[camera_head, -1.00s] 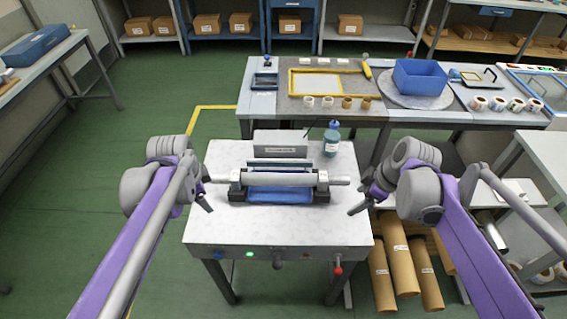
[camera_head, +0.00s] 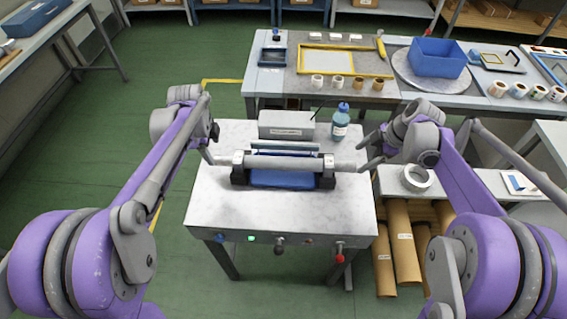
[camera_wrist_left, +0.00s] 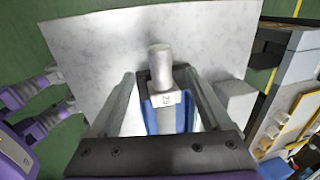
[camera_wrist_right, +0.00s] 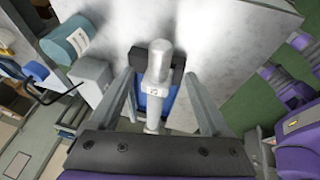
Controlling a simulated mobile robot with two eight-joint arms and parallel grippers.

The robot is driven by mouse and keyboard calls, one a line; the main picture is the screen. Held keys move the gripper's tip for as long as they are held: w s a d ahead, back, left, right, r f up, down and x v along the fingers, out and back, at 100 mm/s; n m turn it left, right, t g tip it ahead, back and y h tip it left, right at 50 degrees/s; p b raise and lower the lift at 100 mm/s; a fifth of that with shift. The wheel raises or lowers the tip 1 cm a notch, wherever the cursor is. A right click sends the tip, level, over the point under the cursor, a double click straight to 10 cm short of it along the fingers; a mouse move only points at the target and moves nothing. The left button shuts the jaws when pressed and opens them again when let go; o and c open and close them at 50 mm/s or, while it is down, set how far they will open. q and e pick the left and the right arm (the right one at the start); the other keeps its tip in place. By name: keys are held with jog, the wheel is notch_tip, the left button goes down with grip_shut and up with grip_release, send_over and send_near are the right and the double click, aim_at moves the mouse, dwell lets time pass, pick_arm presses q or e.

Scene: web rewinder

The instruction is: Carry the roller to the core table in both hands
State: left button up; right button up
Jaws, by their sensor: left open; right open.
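The grey roller (camera_head: 290,163) lies level across two dark supports on the small white-topped stand (camera_head: 230,206). My left gripper (camera_head: 214,158) is at the roller's left end. In the left wrist view the roller end (camera_wrist_left: 160,62) shows between the two open fingers (camera_wrist_left: 159,82). My right gripper (camera_head: 366,162) is at the right end. In the right wrist view that roller end (camera_wrist_right: 159,62) shows between its open fingers (camera_wrist_right: 158,80). Neither gripper is closed on the roller. The long back table (camera_head: 285,98) carries several small cores; I cannot tell if it is the core table.
A grey box (camera_head: 286,125) and a blue bottle (camera_head: 340,121) stand behind the roller. The back table also carries a blue bin (camera_head: 437,58) on a round plate. Green floor is free at left.

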aim_at(217, 158)
pick_arm(q)
jog(key=f, duration=0.2)
jog(key=w+f, duration=0.1)
jog(key=f, duration=0.5)
jog(key=shift+w, duration=0.3)
pick_arm(e)
jog(key=x, duration=0.8)
jog(key=shift+f, duration=0.1)
pick_arm(q)
grip_shut()
pick_arm(e)
grip_shut()
pick_arm(q)
jog(key=shift+r, duration=0.1)
